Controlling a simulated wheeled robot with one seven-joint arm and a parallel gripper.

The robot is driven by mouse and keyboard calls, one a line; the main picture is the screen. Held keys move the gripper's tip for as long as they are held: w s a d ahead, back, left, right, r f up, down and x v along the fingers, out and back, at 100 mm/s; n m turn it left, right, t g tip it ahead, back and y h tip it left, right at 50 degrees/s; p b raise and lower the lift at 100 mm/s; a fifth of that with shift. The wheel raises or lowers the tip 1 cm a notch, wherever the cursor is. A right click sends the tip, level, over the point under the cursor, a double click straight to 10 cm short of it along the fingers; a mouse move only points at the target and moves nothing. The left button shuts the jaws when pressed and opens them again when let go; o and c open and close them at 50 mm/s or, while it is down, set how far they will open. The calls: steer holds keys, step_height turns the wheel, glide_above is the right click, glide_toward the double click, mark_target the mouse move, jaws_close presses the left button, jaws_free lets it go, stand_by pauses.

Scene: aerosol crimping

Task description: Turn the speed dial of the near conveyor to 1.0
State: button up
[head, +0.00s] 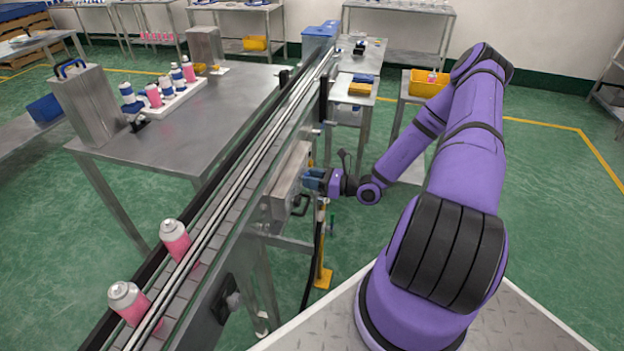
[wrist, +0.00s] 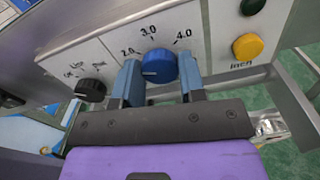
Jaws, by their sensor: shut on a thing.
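The speed dial (wrist: 161,69) is a round blue knob on a light panel in the wrist view. The marks 2.0, 3.0 and 4.0 show around its top. A white line on the knob points roughly left, below the 2.0 mark; the 1.0 mark is not visible. My gripper (wrist: 159,82) is shut on the dial, with one blue finger at each side. In the head view my gripper (head: 316,181) is at the control box (head: 284,187) on the side of the near conveyor (head: 247,168); the dial is hidden there.
Two pink cans (head: 174,241) (head: 128,303) stand on the belt. A yellow post (head: 322,250) stands below my gripper.

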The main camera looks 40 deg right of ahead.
steer(key=n, duration=1)
steer(key=shift+n, duration=0.3)
stand_by(0.4)
steer(key=o, duration=0.9)
steer(key=v, duration=1.1)
